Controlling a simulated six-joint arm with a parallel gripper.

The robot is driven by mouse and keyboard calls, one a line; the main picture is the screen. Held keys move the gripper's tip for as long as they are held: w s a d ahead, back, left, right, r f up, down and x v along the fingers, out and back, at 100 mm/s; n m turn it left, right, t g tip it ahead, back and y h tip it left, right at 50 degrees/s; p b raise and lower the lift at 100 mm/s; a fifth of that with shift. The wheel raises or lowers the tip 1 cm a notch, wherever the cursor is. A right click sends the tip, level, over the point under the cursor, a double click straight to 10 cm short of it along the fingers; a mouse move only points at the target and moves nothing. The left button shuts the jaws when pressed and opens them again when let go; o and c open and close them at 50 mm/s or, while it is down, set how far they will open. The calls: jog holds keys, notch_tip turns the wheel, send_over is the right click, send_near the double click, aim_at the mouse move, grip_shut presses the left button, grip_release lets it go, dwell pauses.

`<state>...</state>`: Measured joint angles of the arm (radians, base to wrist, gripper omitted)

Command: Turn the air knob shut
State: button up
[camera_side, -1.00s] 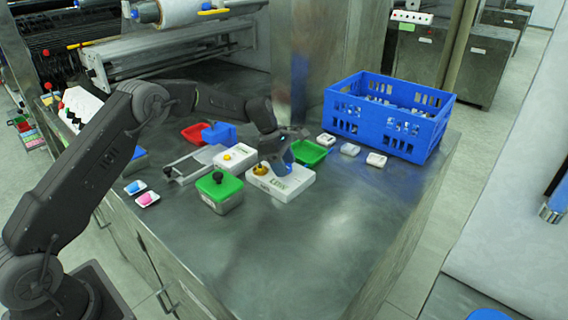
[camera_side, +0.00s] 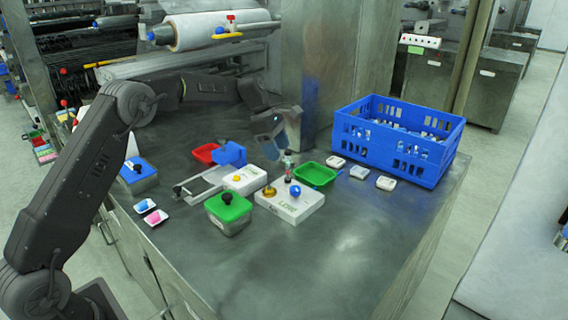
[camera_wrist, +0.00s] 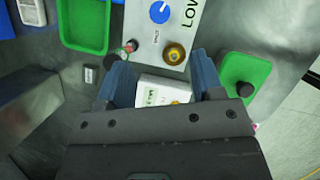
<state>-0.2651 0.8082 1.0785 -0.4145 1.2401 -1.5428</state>
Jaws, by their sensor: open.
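A white box (camera_side: 300,212) lettered "LOW" stands on the steel table, with a blue knob (camera_side: 295,190) and a brass-yellow knob (camera_side: 269,191) on top. In the wrist view the box (camera_wrist: 196,12) is at the top. Its blue knob (camera_wrist: 160,12) has a white pointer mark, and its brass knob (camera_wrist: 174,54) is nearer my fingers. The small print is too blurred to tell which knob is the air knob. My gripper (camera_side: 270,135) is open and empty, raised behind the box and apart from it. In the wrist view my gripper (camera_wrist: 162,78) shows two spread blue fingers.
A small dark bottle with red (camera_side: 288,160) stands behind the box. A green tray (camera_side: 315,175) is to its right, a green-lidded container (camera_side: 229,207) to its left, a second white box (camera_side: 245,181) behind left. A blue crate (camera_side: 395,150) stands back right. The front table is clear.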

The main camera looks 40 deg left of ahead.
jog(key=shift+s+a+r, duration=0.1)
jog(key=shift+a+r, duration=0.15)
jog(key=shift+r, duration=0.4)
jog(key=m+t+y, duration=0.3)
jog(key=m+y, duration=0.3)
jog(key=m, duration=1.2)
send_near(295, 188)
jog(key=x, duration=0.9)
jog(key=shift+f, duration=0.1)
jog(key=shift+c, duration=0.2)
jog(key=c, duration=0.9)
